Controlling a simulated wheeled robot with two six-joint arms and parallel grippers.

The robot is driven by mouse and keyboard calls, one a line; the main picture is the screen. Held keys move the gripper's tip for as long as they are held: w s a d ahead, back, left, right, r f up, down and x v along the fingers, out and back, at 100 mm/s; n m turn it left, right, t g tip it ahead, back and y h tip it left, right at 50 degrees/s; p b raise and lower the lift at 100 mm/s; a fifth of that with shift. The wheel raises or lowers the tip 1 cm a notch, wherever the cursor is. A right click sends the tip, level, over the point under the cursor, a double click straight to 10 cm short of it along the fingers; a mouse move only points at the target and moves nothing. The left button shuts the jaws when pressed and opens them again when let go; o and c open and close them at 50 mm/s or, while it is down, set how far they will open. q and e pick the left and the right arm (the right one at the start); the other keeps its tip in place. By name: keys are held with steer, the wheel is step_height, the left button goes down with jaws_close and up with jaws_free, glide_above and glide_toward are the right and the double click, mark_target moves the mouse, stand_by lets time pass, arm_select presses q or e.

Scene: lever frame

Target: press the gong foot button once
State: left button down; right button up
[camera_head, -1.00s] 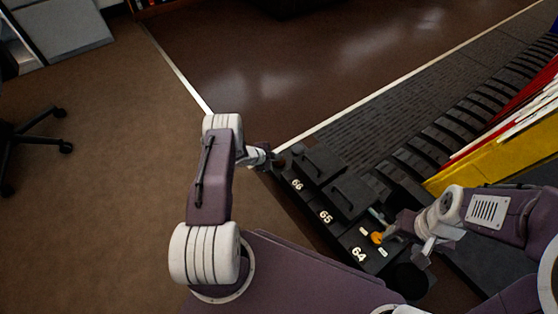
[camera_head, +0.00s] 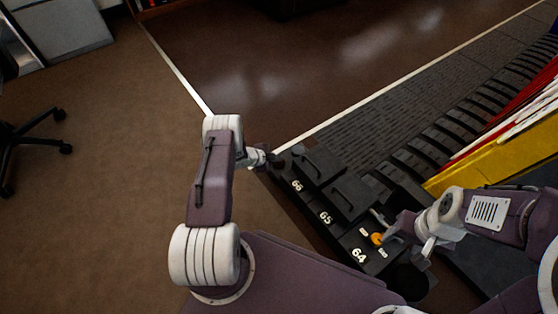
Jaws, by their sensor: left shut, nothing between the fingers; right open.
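A round orange button (camera_head: 376,239) sits on the dark step of the lever frame (camera_head: 326,232), between two small white plates and just above the number 64. I cannot tell for certain whether it is the gong foot button. My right gripper (camera_head: 382,226) is open right beside the orange button, with its fingers spread around its upper right; contact cannot be told. My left gripper (camera_head: 275,160) is shut and empty at the far left end of the frame, above the number 66. Its fingertips are small and dark against the frame.
Dark blocks with handles (camera_head: 352,198) stand behind the numbers. A row of dark slots and red, white and yellow levers (camera_head: 505,150) rises at the right. A black chair (camera_head: 35,135) stands far left. Brown floor (camera_head: 120,200) left of my arm is clear.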

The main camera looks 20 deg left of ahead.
mark_target(277, 163)
arm_select(q)
steer(key=shift+r+p, duration=0.75)
steer(key=shift+r, duration=0.2)
step_height(277, 163, up, 5)
steer(key=p, duration=0.4)
stand_by(0.4)
